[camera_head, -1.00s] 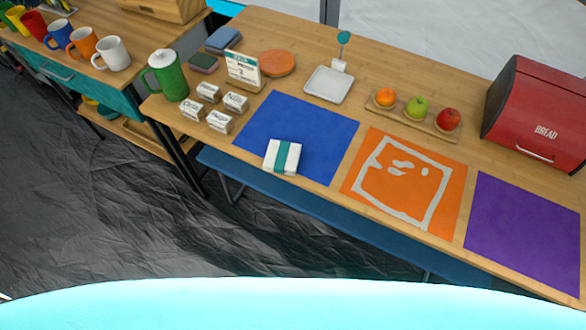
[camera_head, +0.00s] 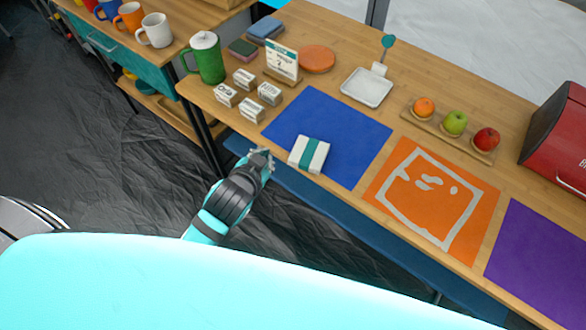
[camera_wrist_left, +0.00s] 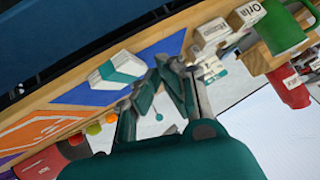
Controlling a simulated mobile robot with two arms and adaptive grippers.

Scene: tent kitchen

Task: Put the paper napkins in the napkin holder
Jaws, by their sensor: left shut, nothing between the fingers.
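The paper napkins are a white stack with a teal band (camera_head: 308,154), lying on the front edge of the blue mat; the stack also shows in the left wrist view (camera_wrist_left: 117,70). The napkin holder is a white square tray (camera_head: 366,87) with a small white block and a round teal-topped arm, farther back on the table and empty. My left gripper (camera_head: 262,158) is shut and empty, just left of the napkins and apart from them, by the table's front edge. In the left wrist view its fingers (camera_wrist_left: 160,70) point toward the table, beside the napkins. My right gripper is not in view.
The blue mat (camera_head: 345,130) has free room behind the napkins. Small white labelled boxes (camera_head: 245,79), a green jug (camera_head: 207,60) and a sign (camera_head: 283,64) stand to the left. A fruit board (camera_head: 450,132) lies right of the holder. A blue bench (camera_head: 350,215) runs below the front edge.

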